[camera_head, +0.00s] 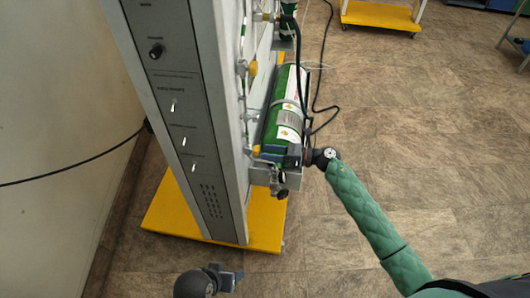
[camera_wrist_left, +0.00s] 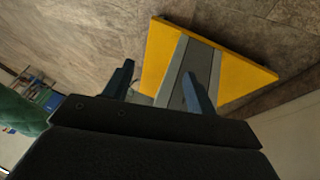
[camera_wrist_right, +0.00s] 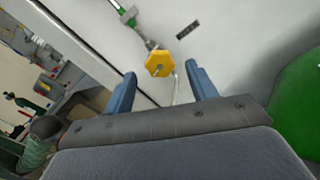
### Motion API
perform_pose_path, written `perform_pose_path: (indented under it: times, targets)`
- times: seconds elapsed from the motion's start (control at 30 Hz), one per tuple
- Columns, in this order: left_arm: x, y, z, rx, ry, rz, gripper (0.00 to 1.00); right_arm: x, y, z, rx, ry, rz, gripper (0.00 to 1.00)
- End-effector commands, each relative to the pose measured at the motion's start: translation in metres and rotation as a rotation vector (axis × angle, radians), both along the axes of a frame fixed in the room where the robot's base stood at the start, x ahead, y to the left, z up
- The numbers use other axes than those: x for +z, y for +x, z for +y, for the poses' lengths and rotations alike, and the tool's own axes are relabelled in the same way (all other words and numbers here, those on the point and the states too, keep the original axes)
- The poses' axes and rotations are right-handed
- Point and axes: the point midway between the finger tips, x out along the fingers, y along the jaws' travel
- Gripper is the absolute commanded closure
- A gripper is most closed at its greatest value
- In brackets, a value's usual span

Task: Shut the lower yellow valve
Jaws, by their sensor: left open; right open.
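The lower yellow valve (camera_head: 256,150) is a small yellow knob low on the panel's side, left of the green cylinder. My right gripper (camera_head: 273,153) is just right of it, pointing left toward it. In the right wrist view the yellow knob (camera_wrist_right: 158,64) is six-sided, on a grey stem. It shows beyond and between the open fingertips (camera_wrist_right: 158,80), with no contact visible. A higher yellow valve (camera_head: 252,68) sits further up the panel. My left gripper (camera_head: 235,279) is at the bottom of the head view; its fingers (camera_wrist_left: 157,80) are apart and empty.
The tall grey trainer panel (camera_head: 170,60) stands on a yellow base (camera_head: 265,230). A wall is at left.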

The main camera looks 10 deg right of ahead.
Motion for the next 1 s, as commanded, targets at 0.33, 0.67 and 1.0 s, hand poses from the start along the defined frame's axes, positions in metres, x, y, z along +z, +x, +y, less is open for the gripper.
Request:
perform_pose_path:
  times: [0.33, 0.67, 1.0]
  targets:
    - [-0.052, 0.005, -0.006, 0.014, -0.009, -0.031, 0.43, -0.002, -0.015, -0.045, 0.0, -0.001, 0.0, 0.43]
    - [-0.058, 0.006, -0.006, 0.016, -0.012, -0.038, 0.43, -0.001, -0.017, -0.053, -0.001, 0.0, 0.001, 0.43]
    - [-0.074, 0.006, -0.006, 0.016, -0.01, -0.038, 0.43, -0.011, -0.012, -0.052, -0.001, 0.001, -0.009, 0.43]
